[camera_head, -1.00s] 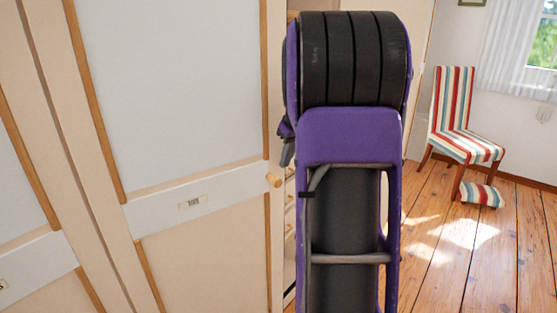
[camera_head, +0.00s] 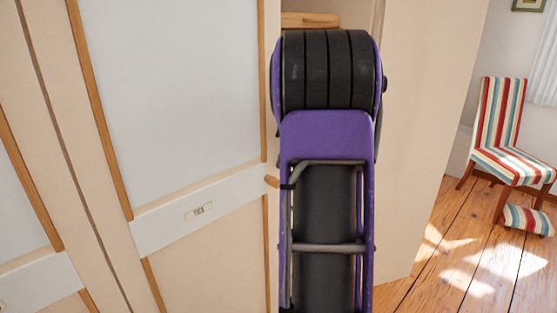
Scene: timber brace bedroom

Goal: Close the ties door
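The ties door (camera_head: 170,100) is a pale cream panel with wooden trim, filling the left-middle of the head view. Its small label (camera_head: 198,210), apparently reading TIES, sits on the cross rail. A round wooden knob (camera_head: 271,181) is at its right edge, close beside my arm in the picture. To the right of the door's edge the wardrobe interior (camera_head: 345,12) shows, with a wooden piece at the top, so the door stands ajar. My purple and black arm covers most of the opening. My gripper is hidden behind the arm.
Another wardrobe door (camera_head: 20,200) is at the far left. The wardrobe's plain side panel (camera_head: 425,130) stands right of my arm. A striped chair (camera_head: 510,140) and a striped footstool (camera_head: 527,220) are at the right. The sunlit plank floor (camera_head: 450,265) between is clear.

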